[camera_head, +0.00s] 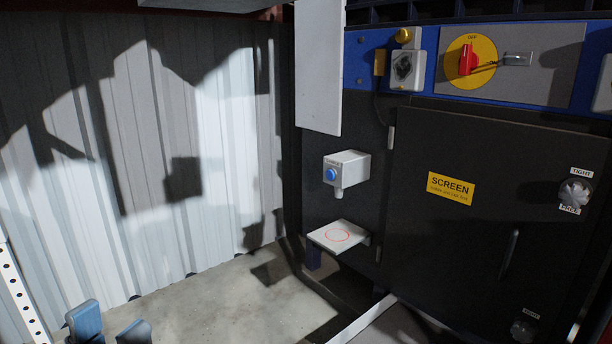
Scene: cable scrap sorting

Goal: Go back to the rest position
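My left gripper (110,326) shows at the bottom left edge, with only its two blue-grey fingertips in view. The fingertips stand apart with bare floor showing between them, and nothing is seen between them. It is well to the left of the dark machine (440,150) and touches nothing that I can see. My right gripper is not in view.
The machine carries a white box with a blue button (331,174), a small shelf with a red ring (338,236), a red switch (466,60) and a door with a yellow SCREEN label (451,188). A corrugated wall (130,150) stands left. The concrete floor (220,300) between is clear.

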